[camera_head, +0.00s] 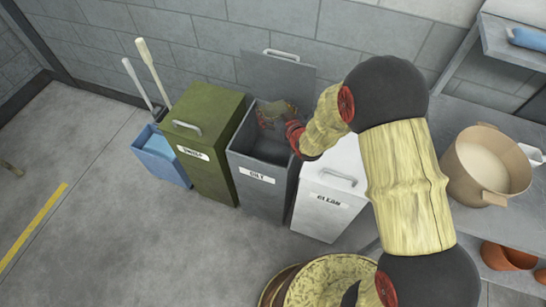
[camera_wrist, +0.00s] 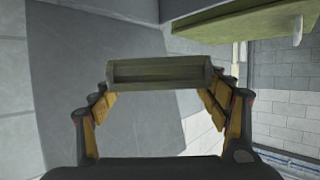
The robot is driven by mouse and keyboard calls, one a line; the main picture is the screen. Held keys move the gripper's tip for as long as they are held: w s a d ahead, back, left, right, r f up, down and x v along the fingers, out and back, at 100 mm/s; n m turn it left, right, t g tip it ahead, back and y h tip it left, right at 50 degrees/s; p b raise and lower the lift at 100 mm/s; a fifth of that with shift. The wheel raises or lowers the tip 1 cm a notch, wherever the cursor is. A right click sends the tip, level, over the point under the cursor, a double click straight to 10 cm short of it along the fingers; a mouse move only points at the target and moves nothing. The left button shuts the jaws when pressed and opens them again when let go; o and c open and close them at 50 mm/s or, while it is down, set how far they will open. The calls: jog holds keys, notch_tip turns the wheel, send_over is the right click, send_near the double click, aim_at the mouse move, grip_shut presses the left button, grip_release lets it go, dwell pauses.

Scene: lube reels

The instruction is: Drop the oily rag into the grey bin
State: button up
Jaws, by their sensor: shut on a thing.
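The grey bin (camera_head: 262,190), labelled OILY, stands between a green bin and a white bin, its lid (camera_head: 275,77) raised against the wall. My gripper (camera_head: 287,122) is over the bin's opening, coming in from the right. It is shut on a drab olive-brown thing, apparently the oily rag (camera_head: 272,110), at the back of the opening near the lid. In the wrist view the rag (camera_wrist: 160,72) spans between the two fingertips as a greenish block with a dark slot. The bin's floor is dark and hard to see.
The green bin (camera_head: 205,150) is closed on the left, and the white bin (camera_head: 328,195), labelled CLEAN, is closed on the right. A blue bucket (camera_head: 160,155) with long handles stands farther left. A tan pot (camera_head: 485,165) sits on the right. Floor in front is clear.

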jog(key=shift+w, duration=0.55)
jog(key=shift+w+f, duration=0.15)
jog(key=shift+f, duration=0.05)
jog(key=shift+s+f, duration=0.2)
jog(key=shift+f, duration=0.15)
notch_tip(320, 180, down, 5)
jog(key=b, duration=0.3)
jog(key=shift+f, duration=0.1)
jog(key=o, duration=1.2)
jog(key=shift+s, duration=0.1)
